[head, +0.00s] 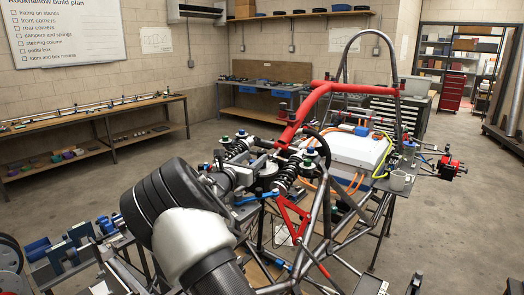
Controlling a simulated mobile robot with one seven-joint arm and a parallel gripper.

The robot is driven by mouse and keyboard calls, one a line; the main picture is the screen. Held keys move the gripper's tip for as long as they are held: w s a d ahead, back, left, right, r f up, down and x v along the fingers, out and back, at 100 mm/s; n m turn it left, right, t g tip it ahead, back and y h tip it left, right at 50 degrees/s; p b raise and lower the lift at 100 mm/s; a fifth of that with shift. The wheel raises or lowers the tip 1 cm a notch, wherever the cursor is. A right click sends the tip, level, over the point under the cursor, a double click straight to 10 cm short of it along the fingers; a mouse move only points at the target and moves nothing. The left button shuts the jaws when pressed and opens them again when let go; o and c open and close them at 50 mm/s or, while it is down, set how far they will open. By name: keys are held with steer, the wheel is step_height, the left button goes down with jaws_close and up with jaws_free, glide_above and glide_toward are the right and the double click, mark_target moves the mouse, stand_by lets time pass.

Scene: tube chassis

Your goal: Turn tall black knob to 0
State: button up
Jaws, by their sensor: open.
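My gripper (258,172) is in the middle of the head view, beyond my large black and silver arm links, among the chassis's front parts. It appears small and partly blends with the grey metal parts around it; its jaws are open. Small upright knob-like parts with green and blue tops stand near it, one cluster to the upper left (241,134) and one to the right (310,153). I cannot tell for certain which part is the tall black knob, or read any scale or 0 mark. No contact between my gripper and a knob can be made out.
The tube chassis (327,225) has a red bar (301,118), dark coil springs and a white box (357,148) close by. Benches line the left wall (95,112) and back (262,92). Bare floor lies between them and the chassis.

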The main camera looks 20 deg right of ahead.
mark_target(262, 150)
steer(key=p+x, duration=0.1)
steer(key=x, duration=0.6)
steer(key=shift+w+d, duration=0.1)
steer(key=shift+w, duration=0.05)
steer(key=c, duration=1.1)
steer(key=shift+o, duration=0.2)
steer(key=shift+r+h+p, duration=0.3)
steer(key=shift+p, duration=0.4)
steer(key=shift+w+r+m+g+h+p, duration=0.1)
steer(key=shift+m+g+h+p, duration=0.2)
steer(key=shift+m+g+p, duration=0.25)
steer(key=shift+f+m+g+h, duration=0.3)
steer(key=shift+m+g+h, duration=0.3)
steer(key=shift+m+g, duration=0.2)
steer(key=shift+r+m+g+h+b, duration=0.1)
steer(key=shift+m+g+h+b, duration=0.55)
steer(key=shift+g, duration=0.6)
steer(key=shift+m+g, duration=0.3)
steer(key=shift+g, duration=0.1)
steer(key=o, duration=1.1)
steer(key=shift+c, duration=0.2)
